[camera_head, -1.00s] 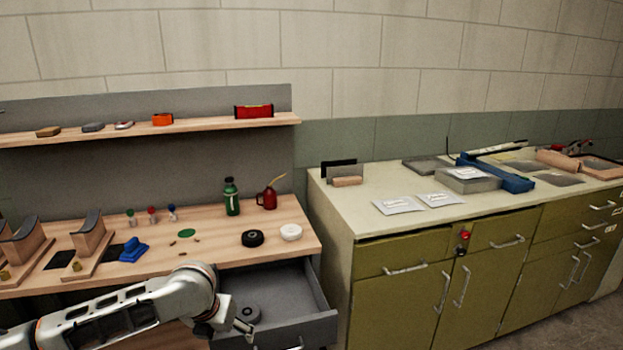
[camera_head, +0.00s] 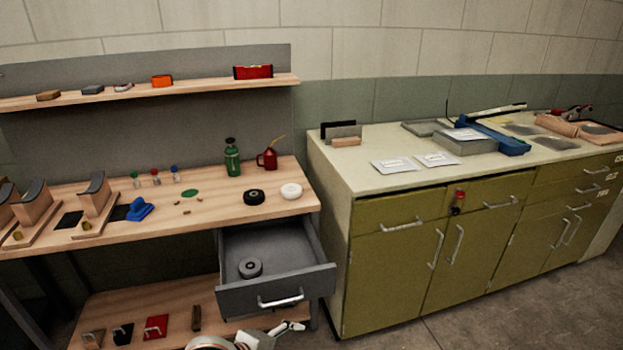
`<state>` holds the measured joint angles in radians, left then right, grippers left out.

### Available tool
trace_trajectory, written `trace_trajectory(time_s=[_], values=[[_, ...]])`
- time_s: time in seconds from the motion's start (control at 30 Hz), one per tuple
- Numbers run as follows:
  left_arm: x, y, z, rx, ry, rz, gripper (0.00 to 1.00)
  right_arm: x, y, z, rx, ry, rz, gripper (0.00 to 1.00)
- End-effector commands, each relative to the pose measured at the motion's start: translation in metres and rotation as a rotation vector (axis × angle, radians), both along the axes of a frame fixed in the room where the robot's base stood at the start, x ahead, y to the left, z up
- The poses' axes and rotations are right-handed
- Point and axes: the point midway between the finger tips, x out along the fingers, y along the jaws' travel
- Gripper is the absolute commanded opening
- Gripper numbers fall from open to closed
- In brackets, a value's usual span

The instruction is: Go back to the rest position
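My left gripper (camera_head: 287,328) is low at the bottom edge of the head view, below and in front of the open drawer (camera_head: 323,275). Only the gripper and a little of my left arm show. The gripper is small in the picture, and whether its fingers are open or shut is unclear. Nothing is visibly held in it. It appears apart from the drawer handle (camera_head: 281,300). My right gripper is out of view.
The drawer stands pulled out from the wooden workbench (camera_head: 215,210), with a grey roll (camera_head: 250,267) inside. A black roll (camera_head: 254,197) and a white roll (camera_head: 291,191) lie on top. A green cabinet (camera_head: 400,250) stands right.

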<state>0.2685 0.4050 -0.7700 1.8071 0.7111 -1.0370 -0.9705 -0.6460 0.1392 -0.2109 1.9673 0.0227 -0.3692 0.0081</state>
Motion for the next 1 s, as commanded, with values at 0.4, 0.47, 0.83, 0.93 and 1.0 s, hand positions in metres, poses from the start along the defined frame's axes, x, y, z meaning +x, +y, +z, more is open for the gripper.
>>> trace_trajectory(time_s=[0.4, 0.47, 0.83, 0.93, 1.0], values=[[-0.084, 0.052, -0.046, -0.582, 0.253, 0.746, 0.71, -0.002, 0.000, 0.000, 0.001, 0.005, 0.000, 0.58], [-0.100, 0.069, -0.053, -0.649, 0.276, 0.851, 0.71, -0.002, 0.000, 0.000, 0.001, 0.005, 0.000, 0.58], [-0.175, 0.146, -0.076, -0.866, 0.322, 1.219, 0.71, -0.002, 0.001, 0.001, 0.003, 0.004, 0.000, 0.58], [-0.178, 0.149, -0.076, -0.878, 0.323, 1.234, 0.71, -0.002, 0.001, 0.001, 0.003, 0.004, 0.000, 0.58], [-0.178, 0.149, -0.076, -0.879, 0.322, 1.235, 0.71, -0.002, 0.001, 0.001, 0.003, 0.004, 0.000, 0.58]])
